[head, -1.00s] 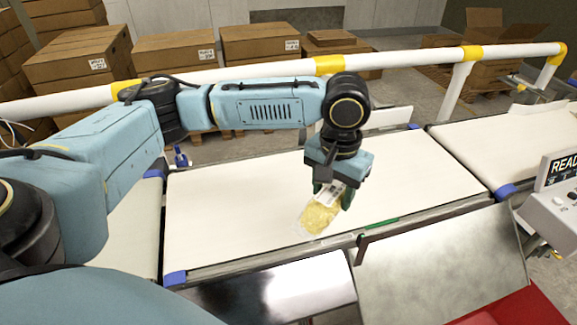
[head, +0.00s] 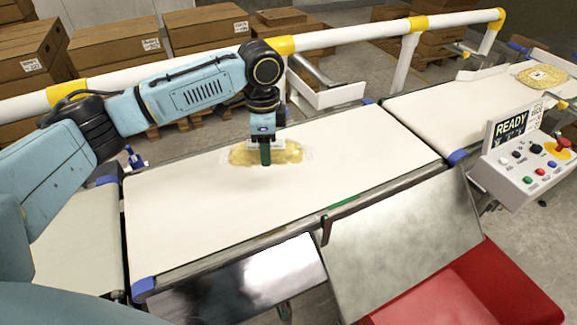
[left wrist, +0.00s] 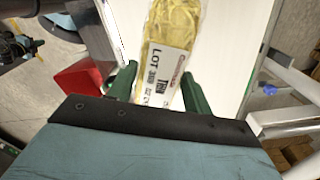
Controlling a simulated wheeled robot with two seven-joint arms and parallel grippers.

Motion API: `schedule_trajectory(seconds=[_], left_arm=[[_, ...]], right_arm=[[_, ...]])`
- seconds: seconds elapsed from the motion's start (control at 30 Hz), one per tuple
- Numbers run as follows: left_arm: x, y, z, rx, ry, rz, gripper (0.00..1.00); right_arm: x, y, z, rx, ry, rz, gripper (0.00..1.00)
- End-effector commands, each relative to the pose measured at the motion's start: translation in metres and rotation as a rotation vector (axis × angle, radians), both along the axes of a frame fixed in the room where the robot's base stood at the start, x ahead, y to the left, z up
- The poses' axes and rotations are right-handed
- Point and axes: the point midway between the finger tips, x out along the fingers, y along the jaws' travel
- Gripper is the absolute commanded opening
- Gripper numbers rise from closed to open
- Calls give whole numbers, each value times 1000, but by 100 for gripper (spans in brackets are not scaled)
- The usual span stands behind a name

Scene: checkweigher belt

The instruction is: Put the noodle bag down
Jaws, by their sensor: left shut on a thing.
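The noodle bag (head: 292,153) is clear plastic with yellow noodles and a white label. It is over the white belt (head: 200,210), toward the belt's far side, with its long side running left to right. My left gripper (head: 265,158) points down at the bag's middle and hides part of it. I cannot tell whether the bag touches the belt. My right gripper is not in view.
Another noodle bag (head: 543,76) lies on the right-hand belt (head: 440,100). A READY control box (head: 520,155) stands at the right. A metal chute (head: 400,250) and a red bin (head: 500,290) are in front. A white and yellow rail (head: 350,34) runs behind. The belt around the bag is clear.

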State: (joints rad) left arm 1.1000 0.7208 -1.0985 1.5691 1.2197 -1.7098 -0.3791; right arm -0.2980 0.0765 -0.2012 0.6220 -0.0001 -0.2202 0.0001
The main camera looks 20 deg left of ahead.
Motion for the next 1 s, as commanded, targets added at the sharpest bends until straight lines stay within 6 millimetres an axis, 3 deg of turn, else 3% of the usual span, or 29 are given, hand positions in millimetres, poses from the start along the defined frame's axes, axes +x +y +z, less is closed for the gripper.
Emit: schedule_trajectory(seconds=[0.6,0.8,1.0], left_arm=[[29,59,-25,-2,0,-927,15],[31,72,-32,0,1,-1116,15],[31,76,-48,-2,2,-1179,15]], right_arm=[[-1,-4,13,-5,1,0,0],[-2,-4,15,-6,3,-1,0],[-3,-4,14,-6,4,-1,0]])
